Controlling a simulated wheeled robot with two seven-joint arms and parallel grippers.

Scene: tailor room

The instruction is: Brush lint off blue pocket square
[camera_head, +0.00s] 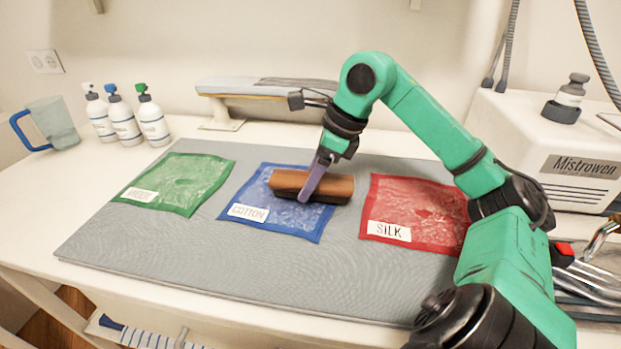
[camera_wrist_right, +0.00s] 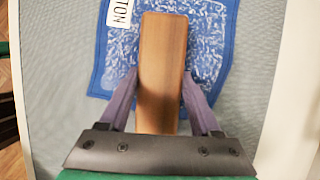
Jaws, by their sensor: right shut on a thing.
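The blue pocket square (camera_head: 275,217) lies flat on the grey mat, with a white label reading COTTON and pale lint over its surface. It also shows in the right wrist view (camera_wrist_right: 208,50). A lint brush (camera_head: 335,188) with a brown wooden back and dark bristles is over the square's upper right part. My right gripper (camera_head: 312,185) is shut on the brush, its purple fingers on both sides of the wood in the right wrist view (camera_wrist_right: 160,98). The brush hides part of the square; I cannot tell whether the bristles touch it. My left gripper is not in view.
A green square (camera_head: 180,180) lies left and a red SILK square (camera_head: 420,208) right on the grey mat (camera_head: 290,285). Several bottles (camera_head: 125,120) and a jug (camera_head: 52,125) stand back left. A small ironing board (camera_head: 265,88) and a Mistrowen machine (camera_head: 540,140) stand behind.

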